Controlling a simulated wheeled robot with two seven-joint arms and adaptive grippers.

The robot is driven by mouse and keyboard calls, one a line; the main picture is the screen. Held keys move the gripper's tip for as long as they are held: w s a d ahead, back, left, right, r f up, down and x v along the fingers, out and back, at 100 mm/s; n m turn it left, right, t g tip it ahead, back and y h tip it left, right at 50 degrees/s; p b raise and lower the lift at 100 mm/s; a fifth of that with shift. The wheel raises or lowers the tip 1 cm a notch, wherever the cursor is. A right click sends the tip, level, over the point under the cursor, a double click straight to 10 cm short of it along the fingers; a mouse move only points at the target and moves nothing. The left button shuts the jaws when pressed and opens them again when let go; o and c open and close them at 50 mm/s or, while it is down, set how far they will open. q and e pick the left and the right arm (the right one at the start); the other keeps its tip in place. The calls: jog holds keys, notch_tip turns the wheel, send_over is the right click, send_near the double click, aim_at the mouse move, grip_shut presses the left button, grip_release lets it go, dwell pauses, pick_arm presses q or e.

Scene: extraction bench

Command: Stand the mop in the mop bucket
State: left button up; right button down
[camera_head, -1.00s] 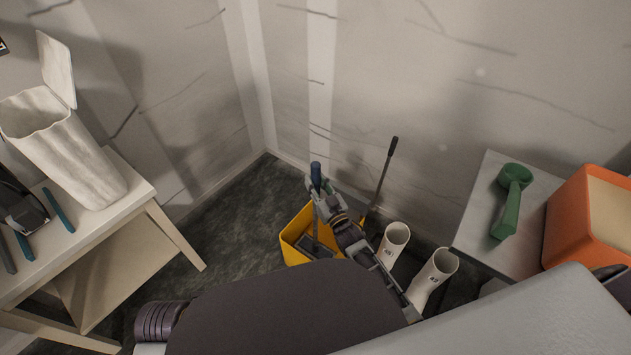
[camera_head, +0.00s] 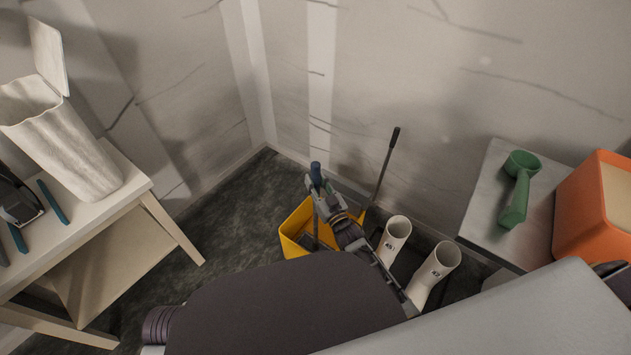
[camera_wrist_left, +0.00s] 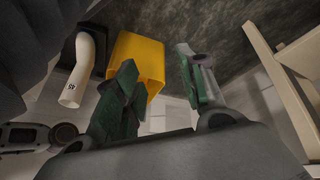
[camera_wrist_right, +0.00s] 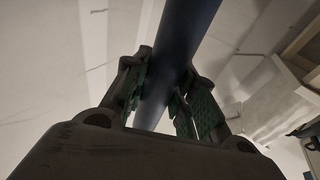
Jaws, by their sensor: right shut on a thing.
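The mop's blue handle (camera_head: 316,175) stands nearly upright at the yellow mop bucket (camera_head: 291,243) on the floor. Its dark lower end (camera_head: 307,241) shows within the bucket's opening; I cannot tell whether it touches the bottom. My right gripper (camera_head: 317,190) is shut on the handle below its top. In the right wrist view the handle (camera_wrist_right: 180,50) passes between both fingers (camera_wrist_right: 165,98). My left gripper (camera_wrist_left: 157,72) is open and empty in the left wrist view, with the bucket (camera_wrist_left: 143,58) beyond its fingers. My right arm hides part of the bucket.
A dark lever (camera_head: 386,168) rises at the bucket's right. A cream table (camera_head: 130,205) is at left; floor between is clear.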

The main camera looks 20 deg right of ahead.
jog(key=shift+f, duration=0.35)
pick_arm(q)
jog(key=shift+d+f+b, duration=0.15)
jog(key=shift+f+b, duration=0.05)
jog(key=shift+f, duration=0.35)
jog(key=shift+d+f+b, duration=0.15)
jog(key=shift+f+b, duration=0.05)
jog(key=shift+f, duration=0.35)
pick_arm(e)
jog(key=shift+f, duration=0.25)
jog(key=c, duration=1.1)
grip_release()
jog(key=shift+f, duration=0.25)
jog(key=shift+c, duration=0.5)
pick_arm(q)
jog(key=shift+w, duration=0.1)
pick_arm(e)
jog(key=shift+s, duration=0.1)
